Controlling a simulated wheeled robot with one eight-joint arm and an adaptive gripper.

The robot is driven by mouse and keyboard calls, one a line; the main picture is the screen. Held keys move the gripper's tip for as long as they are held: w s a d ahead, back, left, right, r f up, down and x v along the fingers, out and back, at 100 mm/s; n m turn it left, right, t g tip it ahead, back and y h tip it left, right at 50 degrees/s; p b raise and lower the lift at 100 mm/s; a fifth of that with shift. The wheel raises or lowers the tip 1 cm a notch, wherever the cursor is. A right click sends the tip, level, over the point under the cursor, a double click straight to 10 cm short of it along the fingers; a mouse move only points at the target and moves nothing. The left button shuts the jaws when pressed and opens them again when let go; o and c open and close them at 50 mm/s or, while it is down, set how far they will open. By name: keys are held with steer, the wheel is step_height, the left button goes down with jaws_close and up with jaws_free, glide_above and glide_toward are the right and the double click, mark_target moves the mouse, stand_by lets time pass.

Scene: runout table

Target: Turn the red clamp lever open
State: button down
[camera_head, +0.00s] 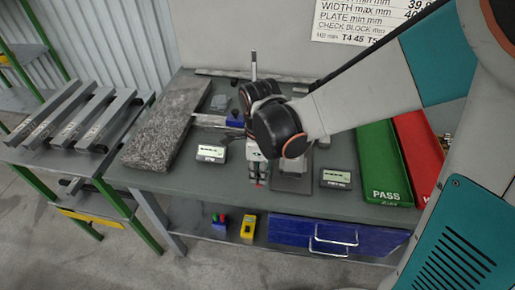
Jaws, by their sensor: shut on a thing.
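My gripper (257,180) hangs fingers down over the front middle of the grey table, in front of my dark wrist. It is shut on a small red part, the red clamp lever (262,183), which shows only as a speck at the fingertips. The lever's angle is too small and covered to tell. A grey metal fixture (293,183) on a dark plate stands just right of the fingers. My arm hides part of its rear.
Small display units stand left (211,154) and right (337,179) of the gripper. A granite slab (165,125) lies at left. A green PASS tray (383,165) and a red tray (420,150) are at right. Blue drawers (325,234) hang below the front edge.

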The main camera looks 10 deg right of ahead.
stand_by(0.3)
steer(key=c, duration=1.4)
jaws_free()
